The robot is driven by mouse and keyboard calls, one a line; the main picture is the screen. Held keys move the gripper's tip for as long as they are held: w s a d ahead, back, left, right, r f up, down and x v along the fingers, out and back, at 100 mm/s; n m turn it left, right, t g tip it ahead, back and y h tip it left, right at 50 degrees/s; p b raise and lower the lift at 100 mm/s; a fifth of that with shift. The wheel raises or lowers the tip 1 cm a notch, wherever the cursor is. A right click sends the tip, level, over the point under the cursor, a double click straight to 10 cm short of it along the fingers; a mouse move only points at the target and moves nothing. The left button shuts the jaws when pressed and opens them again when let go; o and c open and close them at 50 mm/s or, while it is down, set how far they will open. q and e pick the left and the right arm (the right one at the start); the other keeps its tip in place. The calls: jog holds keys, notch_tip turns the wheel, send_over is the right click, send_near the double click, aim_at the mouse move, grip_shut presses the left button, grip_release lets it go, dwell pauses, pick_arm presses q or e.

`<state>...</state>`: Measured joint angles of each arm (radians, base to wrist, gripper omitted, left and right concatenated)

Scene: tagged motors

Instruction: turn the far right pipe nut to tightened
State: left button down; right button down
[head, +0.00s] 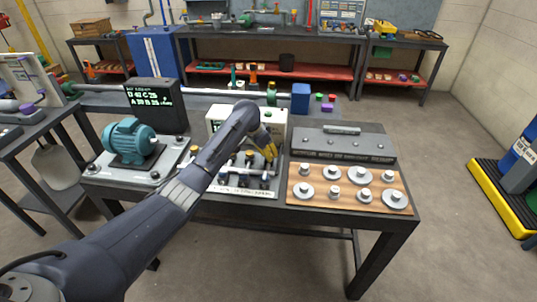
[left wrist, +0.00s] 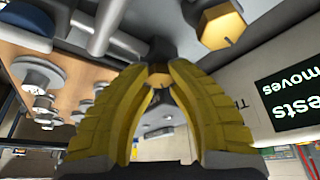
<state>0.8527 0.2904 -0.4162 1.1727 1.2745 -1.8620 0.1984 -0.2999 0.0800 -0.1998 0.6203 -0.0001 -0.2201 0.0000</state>
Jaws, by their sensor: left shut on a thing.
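The pipe fixture (head: 240,191) stands in the middle of the table, with pipes and brass-coloured nuts. My left gripper (head: 270,154) reaches down over its far right part, and my arm hides part of the fixture. In the left wrist view the yellow fingers of my left gripper (left wrist: 158,82) are shut on a brass hex nut, the far right pipe nut (left wrist: 158,70). Another brass hex nut (left wrist: 220,32) on a grey pipe end shows beside it. The held nut is hidden by the fingers in the head view. My right gripper is not in view.
A wooden board (head: 345,208) with several metal discs and knobs lies right of the fixture, before a long grey box (head: 345,150). A teal motor (head: 130,141) is at the left, with a black display (head: 157,105) behind it. A white box stands behind the fixture.

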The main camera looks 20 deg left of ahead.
pick_arm(q)
jog(key=m, duration=0.2)
jog(key=m+g+h, duration=0.1)
jog(key=m, duration=0.2)
jog(key=shift+w+r+m+g, duration=0.15)
jog(key=shift+r+m+g, duration=0.05)
jog(key=shift+m+g, duration=0.1)
jog(key=m+g, duration=0.1)
jog(key=m, duration=0.3)
jog(key=shift+d+m+g+h, duration=0.1)
jog(key=shift+m+g+h, duration=0.3)
jog(key=shift+f, duration=0.15)
jog(key=c, duration=1.3)
grip_release()
jog(key=shift+d, duration=0.15)
jog(key=shift+c, duration=0.2)
jog(key=shift+o, duration=1.4)
jog(key=shift+a, duration=0.25)
jog(key=v, duration=1.2)
jog(key=shift+w+d, duration=0.1)
jog(key=shift+d, duration=0.05)
